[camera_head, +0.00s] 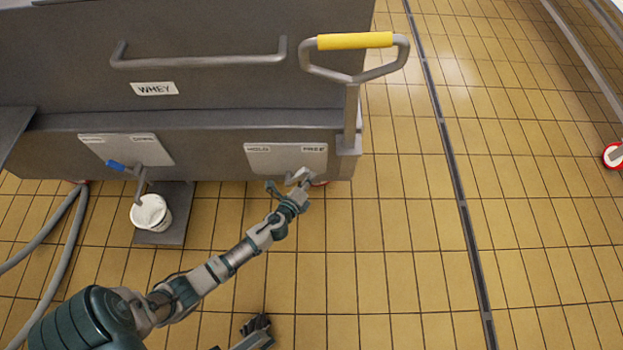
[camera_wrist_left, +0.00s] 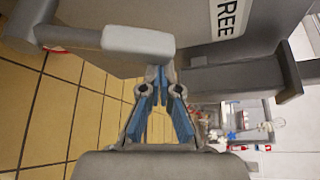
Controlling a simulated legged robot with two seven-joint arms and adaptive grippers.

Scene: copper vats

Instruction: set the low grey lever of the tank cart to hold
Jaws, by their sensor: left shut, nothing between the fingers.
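The tank cart (camera_head: 205,115) is a grey metal body with a WHEY label. On its lower front is a pale plate marked HOLD at left and FREE at right (camera_head: 286,158). The low grey lever (camera_head: 299,175) sits at the plate's lower edge, its end towards the FREE side. In the left wrist view the lever (camera_wrist_left: 138,40) is a thick grey bar just ahead of the fingertips. My left gripper (camera_head: 303,186) is shut and empty, close to the lever's end; touching or apart cannot be told. My right gripper (camera_head: 257,325) shows partly at the bottom, its fingers unclear.
A blue-handled tap (camera_head: 128,167) with a white bucket (camera_head: 151,213) under it is to the left. A grey hose (camera_head: 62,235) lies at far left. A yellow-gripped handle (camera_head: 355,41) rises at the cart's right. Tiled floor (camera_head: 400,230) is clear right of the cart.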

